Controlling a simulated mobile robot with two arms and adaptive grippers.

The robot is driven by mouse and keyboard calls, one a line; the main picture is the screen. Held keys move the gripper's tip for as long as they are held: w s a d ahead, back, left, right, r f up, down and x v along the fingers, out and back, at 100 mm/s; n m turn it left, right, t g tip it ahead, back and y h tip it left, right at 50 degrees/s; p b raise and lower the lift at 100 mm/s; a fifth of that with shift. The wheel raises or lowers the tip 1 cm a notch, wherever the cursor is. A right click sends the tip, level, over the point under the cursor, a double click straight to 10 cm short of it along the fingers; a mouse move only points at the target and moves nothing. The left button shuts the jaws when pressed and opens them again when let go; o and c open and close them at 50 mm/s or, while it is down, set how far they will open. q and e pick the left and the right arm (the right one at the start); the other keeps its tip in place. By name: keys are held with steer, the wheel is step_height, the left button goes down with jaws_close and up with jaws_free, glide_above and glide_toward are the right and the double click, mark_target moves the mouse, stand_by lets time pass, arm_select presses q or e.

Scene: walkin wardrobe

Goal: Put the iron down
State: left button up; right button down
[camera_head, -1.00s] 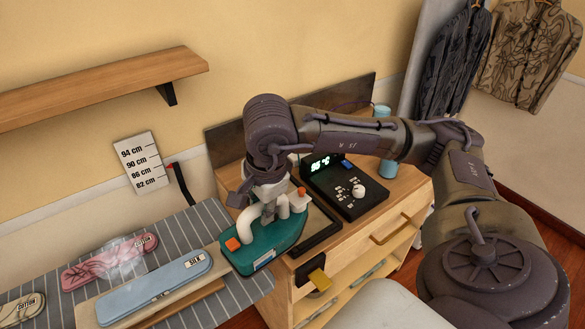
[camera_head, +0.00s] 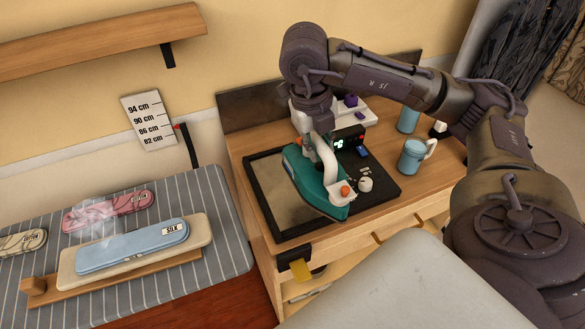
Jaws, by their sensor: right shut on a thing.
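The iron (camera_head: 318,190) has a teal body, a white handle and an orange button. My right gripper (camera_head: 316,143) is shut on its handle from above. The iron is over the black-framed grey plate (camera_head: 268,204) on the wooden cabinet, across the border with the black control panel (camera_head: 384,179). I cannot tell whether its base touches them. The iron hides part of both. My left gripper is not in view.
The striped ironing board (camera_head: 232,243) at left holds a blue "SILK" piece (camera_head: 133,248) and a pink piece (camera_head: 92,213). A blue mug (camera_head: 412,157) stands right of the panel. A wooden shelf (camera_head: 95,40) is on the wall, upper left.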

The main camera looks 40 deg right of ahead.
steer(key=shift+w+d, duration=0.1)
steer(key=shift+w, duration=0.1)
steer(key=w+a+f+p, duration=0.1)
steer(key=w+f+p, duration=0.4)
steer(key=w+f, duration=0.5)
steer(key=shift+w+f, duration=0.35)
steer(key=shift+w, duration=0.35)
steer(key=shift+a+f, duration=0.1)
steer(key=shift+f, duration=0.05)
steer(key=c, duration=1)
jaws_free()
steer(key=shift+s, duration=0.1)
steer(key=shift+o, duration=0.2)
